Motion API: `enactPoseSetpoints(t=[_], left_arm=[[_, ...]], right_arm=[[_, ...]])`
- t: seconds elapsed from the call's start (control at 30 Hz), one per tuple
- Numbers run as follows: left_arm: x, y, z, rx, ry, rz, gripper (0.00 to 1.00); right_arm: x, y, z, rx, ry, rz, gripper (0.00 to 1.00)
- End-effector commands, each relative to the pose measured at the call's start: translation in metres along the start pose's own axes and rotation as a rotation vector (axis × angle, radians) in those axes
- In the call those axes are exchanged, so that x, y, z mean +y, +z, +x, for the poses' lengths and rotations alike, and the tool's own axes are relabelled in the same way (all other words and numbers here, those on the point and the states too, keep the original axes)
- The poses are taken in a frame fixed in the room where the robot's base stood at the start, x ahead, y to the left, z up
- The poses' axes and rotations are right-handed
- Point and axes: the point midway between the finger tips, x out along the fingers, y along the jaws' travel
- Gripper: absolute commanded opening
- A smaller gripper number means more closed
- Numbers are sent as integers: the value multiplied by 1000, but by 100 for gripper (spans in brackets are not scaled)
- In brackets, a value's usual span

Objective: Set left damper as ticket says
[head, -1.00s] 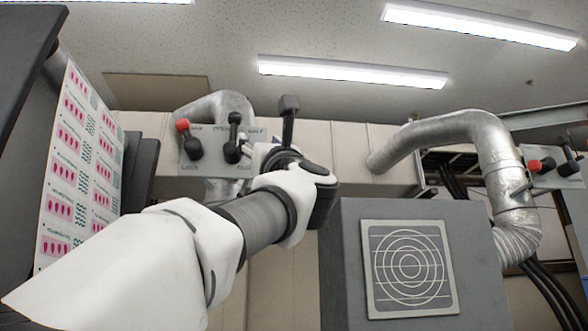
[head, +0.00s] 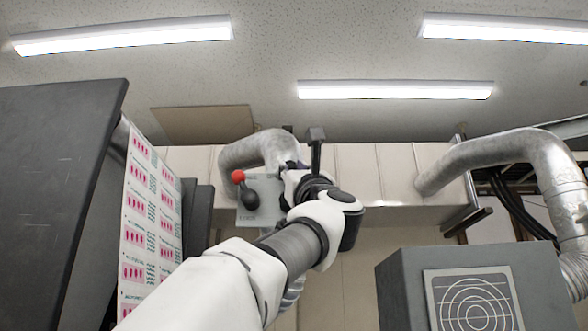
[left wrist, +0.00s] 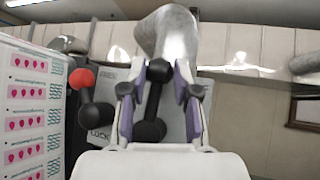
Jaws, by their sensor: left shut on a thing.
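The left damper's grey plate (head: 270,186) is on the silver duct (head: 250,150). Its red-knobbed lever (head: 249,197) points up and to the left. In the left wrist view that lever (left wrist: 97,112) points toward the FREE side, away from the LOCK label. I see no readable ticket. My right gripper is out of view.
A printed web sheet (head: 150,220) hangs left of the plate, beside a dark machine panel (head: 60,190). A grey box (head: 400,285) with a ringed panel stands at the lower right. Another silver duct (head: 480,160) bends above it.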

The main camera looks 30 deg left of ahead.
Motion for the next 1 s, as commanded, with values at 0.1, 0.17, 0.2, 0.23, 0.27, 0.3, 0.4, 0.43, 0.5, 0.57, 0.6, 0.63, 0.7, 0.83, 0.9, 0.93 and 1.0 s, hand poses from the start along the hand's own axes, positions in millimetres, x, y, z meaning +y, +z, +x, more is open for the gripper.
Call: enactPoseSetpoints(t=[0.1, 0.17, 0.2, 0.23, 0.27, 0.3, 0.4, 0.43, 0.5, 0.57, 0.6, 0.63, 0.7, 0.83, 0.9, 0.93, 1.0], left_arm=[[-3, -2, 0, 2, -7, 1, 0], [-3, -2, 0, 2, -8, 2, 0], [-3, -2, 1, 3, -9, 2, 0], [-4, -2, 1, 2, -9, 2, 0], [-4, -2, 1, 2, -10, 3, 0], [-4, -3, 1, 2, -11, 3, 0], [-5, -3, 2, 2, -13, 5, 0], [-6, -4, 2, 2, -14, 6, 0], [-6, -4, 2, 1, -17, 7, 0], [-7, -5, 2, 1, -18, 8, 0], [-7, -5, 2, 0, -19, 9, 0], [-7, -5, 3, 0, -19, 9, 0], [-8, -5, 3, 0, -20, 10, 0], [-7, -5, 3, -1, -20, 10, 0], [-7, -5, 3, -1, -20, 10, 0], [-7, -5, 3, -1, -19, 10, 0], [-7, -5, 3, -1, -19, 10, 0]], right_arm=[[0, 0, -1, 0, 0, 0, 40], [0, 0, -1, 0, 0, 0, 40], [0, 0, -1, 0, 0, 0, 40], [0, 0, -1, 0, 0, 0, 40], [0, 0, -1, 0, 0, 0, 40], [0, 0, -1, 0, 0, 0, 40], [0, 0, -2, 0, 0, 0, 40], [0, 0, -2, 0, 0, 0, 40], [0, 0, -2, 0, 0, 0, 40], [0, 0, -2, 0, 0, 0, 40], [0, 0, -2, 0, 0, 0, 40], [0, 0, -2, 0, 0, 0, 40], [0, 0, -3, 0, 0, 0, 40], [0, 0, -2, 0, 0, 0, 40], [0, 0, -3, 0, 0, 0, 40], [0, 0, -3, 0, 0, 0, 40], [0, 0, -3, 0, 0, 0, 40]])
